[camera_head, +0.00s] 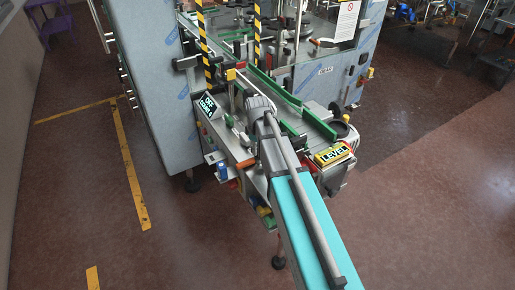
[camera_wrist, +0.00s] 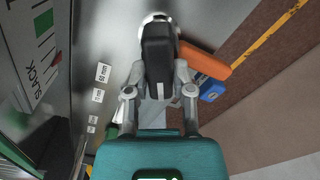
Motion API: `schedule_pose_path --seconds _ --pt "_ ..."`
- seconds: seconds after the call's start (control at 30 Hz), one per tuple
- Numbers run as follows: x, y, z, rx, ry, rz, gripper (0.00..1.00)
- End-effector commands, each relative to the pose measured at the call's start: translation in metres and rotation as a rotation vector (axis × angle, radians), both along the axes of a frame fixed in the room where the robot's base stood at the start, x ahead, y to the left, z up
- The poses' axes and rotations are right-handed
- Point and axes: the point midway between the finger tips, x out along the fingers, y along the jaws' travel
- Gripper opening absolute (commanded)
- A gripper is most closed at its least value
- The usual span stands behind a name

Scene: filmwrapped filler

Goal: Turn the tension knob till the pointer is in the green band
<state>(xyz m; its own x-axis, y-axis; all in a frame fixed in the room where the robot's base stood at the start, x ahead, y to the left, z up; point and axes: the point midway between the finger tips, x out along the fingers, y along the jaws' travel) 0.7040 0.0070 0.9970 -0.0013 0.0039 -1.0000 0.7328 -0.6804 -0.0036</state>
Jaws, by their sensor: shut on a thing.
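In the wrist view my gripper (camera_wrist: 158,82) is shut on a black knob (camera_wrist: 158,48), one grey finger on each side. The knob has a pale round base behind it at the metal panel. A white gauge plate (camera_wrist: 40,60) at the left carries the word SLACK, a green band (camera_wrist: 43,22) and a red mark (camera_wrist: 47,57). The plate is cut by the picture edge, and I cannot make out for certain where its pointer stands. In the head view my own arm hides the knob and gripper.
An orange handle (camera_wrist: 205,62) and a blue part (camera_wrist: 212,91) sit close to the right of the knob. Small white mm labels (camera_wrist: 103,73) run down the panel. In the head view a yellow LEVEL sign (camera_head: 332,153) stands right of my arm. Open floor lies at left.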

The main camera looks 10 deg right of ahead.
Motion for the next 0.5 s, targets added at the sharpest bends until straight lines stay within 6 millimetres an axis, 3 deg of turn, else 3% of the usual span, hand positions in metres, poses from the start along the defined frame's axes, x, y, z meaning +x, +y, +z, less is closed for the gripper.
schedule_pose_path --seconds 0.5 --pt "0.0015 -0.0014 0.0000 -0.006 -0.002 -0.127 0.00"
